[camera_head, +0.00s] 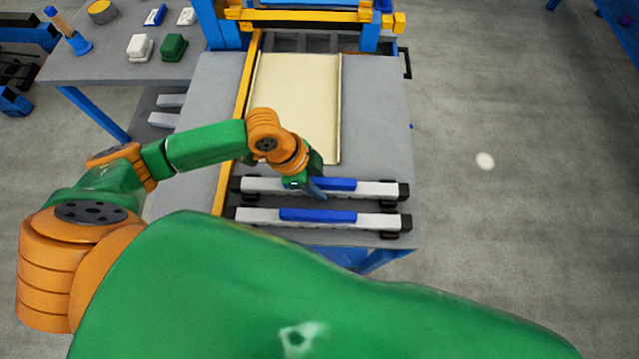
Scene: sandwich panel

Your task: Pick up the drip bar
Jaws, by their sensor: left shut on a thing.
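Two look-alike white bars with blue middle grips and black ends lie side by side across the near part of the grey table, seemingly drip bars. The fingertips are small and partly hidden by the wrist. I cannot tell whether the bar is lifted. My right gripper is not in view.
The cream panel (300,100) lies on the grey table (382,120), along a yellow rail (247,85). A blue and yellow frame (300,17) spans the far end. A side table (100,65) at left holds small items, including a green block (174,47). Open floor lies right.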

